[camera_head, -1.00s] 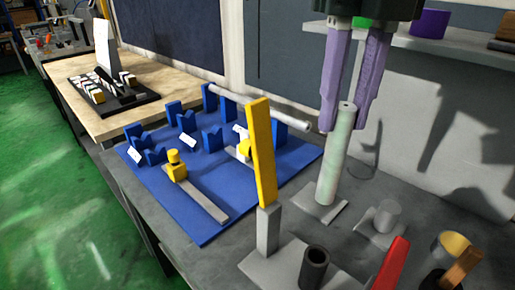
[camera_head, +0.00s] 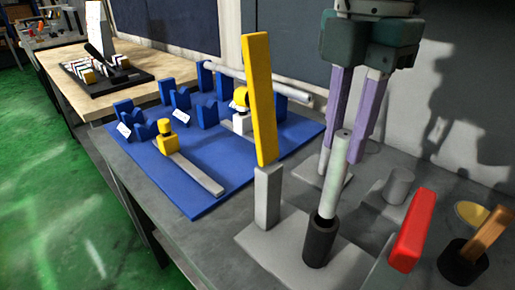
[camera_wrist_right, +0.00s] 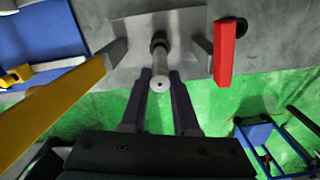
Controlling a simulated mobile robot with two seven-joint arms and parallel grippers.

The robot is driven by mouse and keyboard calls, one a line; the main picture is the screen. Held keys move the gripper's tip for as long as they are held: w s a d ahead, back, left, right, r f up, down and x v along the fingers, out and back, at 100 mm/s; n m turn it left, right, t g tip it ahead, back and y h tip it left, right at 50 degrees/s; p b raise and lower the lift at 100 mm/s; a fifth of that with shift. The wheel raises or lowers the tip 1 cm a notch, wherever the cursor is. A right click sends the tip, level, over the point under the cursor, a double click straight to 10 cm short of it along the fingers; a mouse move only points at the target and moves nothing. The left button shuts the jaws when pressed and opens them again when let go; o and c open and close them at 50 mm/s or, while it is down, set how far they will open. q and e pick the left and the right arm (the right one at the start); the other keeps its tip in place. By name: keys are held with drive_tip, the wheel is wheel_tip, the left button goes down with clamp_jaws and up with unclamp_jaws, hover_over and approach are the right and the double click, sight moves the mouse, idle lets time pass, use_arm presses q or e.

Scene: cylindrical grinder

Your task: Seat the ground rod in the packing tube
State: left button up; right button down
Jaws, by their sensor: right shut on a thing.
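The ground rod (camera_head: 335,175) is a pale grey cylinder with a small centre hole in its top end. My right gripper (camera_head: 346,150) has purple fingers and is shut on the rod near its top. The packing tube (camera_head: 320,243) is a dark, short upright cylinder on a grey plate. The rod's lower end is at or inside the tube's mouth; how deep is hidden. The rod looks slightly tilted in the head view. In the right wrist view the rod (camera_wrist_right: 160,84) sits between the fingers, in line with the dark tube (camera_wrist_right: 158,40). My left gripper is out of view.
A tall yellow bar on a grey post (camera_head: 260,100) stands left of the tube, and a red block (camera_head: 413,230) stands right. A grey cylinder (camera_head: 398,186) and a dark holder with an orange handle (camera_head: 485,240) are further right. A blue fixture board (camera_head: 195,195) lies left.

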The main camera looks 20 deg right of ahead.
sight(330, 196)
wheel_tip(330, 196, down, 11)
drive_tip(key=b, duration=0.7)
drive_tip(key=shift+r, duration=0.2)
drive_tip(key=shift+f, duration=0.2)
drive_tip(key=c, duration=0.7)
unclamp_jaws()
drive_tip(key=shift+o, duration=0.2)
drive_tip(key=shift+r, duration=0.5)
wheel_tip(330, 196, up, 11)
drive_tip(key=shift+f+p, duration=0.1)
drive_tip(key=shift+p, duration=0.35)
drive_tip(key=shift+r, duration=0.3)
